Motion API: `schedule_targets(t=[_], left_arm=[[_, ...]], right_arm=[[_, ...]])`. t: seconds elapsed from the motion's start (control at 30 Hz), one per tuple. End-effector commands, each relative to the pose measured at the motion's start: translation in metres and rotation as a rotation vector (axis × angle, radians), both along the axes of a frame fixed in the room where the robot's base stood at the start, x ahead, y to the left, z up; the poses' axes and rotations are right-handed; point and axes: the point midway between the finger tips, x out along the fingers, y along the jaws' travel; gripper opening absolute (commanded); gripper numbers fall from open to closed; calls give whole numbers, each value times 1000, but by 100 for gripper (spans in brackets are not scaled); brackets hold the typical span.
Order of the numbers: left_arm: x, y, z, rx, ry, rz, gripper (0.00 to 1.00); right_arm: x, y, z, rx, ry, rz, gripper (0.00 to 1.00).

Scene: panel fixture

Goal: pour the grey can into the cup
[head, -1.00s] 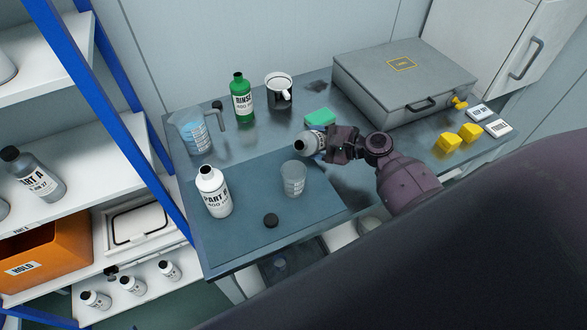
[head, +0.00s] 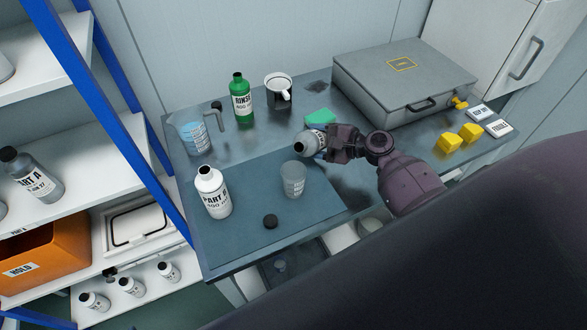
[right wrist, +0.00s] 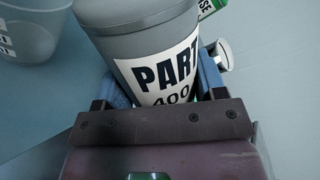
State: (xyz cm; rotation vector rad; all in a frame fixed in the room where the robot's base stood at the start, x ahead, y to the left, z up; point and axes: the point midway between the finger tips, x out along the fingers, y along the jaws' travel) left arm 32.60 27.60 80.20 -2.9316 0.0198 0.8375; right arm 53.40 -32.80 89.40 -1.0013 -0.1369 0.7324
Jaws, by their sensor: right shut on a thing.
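My right gripper (head: 331,146) is shut on the grey can (head: 310,143), a grey bottle with a white "PART ... 400" label. The can is tilted, its open mouth pointing left and down toward the cup, just above and beyond the cup's rim. The can (right wrist: 150,50) fills the middle of the right wrist view, between the blue-padded fingers. The clear cup (head: 292,180) stands upright on the blue mat, and part of it shows in the right wrist view (right wrist: 30,30). I cannot see any liquid stream. My left gripper is not in view.
A white "PART B" bottle (head: 213,192) and a black cap (head: 270,221) are on the mat. A jug (head: 190,133), green rinse bottle (head: 242,98), white mug (head: 279,90), green sponge (head: 320,117), grey case (head: 403,80) and yellow blocks (head: 459,138) surround it.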

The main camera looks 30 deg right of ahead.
Motion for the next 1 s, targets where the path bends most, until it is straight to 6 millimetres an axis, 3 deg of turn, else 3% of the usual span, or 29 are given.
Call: schedule_targets(t=[1.0], left_arm=[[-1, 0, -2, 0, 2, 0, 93]], right_arm=[[2, -3, 8, -72, -45, 0, 26]])
